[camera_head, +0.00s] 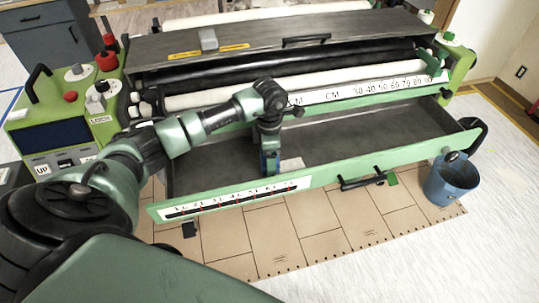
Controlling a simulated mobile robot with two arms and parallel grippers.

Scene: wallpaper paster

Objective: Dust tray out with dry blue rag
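The tray (360,133) is a long dark-grey trough with a green front wall, pulled out at the front of the machine. My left arm reaches in from the left, and my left gripper (270,170) points down into the tray near its middle. A small patch of blue shows at the fingertips; I cannot tell whether it is the rag or part of the gripper. The fingers are too small and hidden to tell open from shut. A pale flat piece (292,163) lies just right of the gripper in the tray. My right gripper is not in view.
The green and black wallpaper machine (260,42) stands behind the tray, with rollers and a control panel (60,152) at left. A blue bucket (452,182) is at the tray's right end. A black handle (362,181) sticks out from the front wall. Brown boards (330,225) cover the floor in front.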

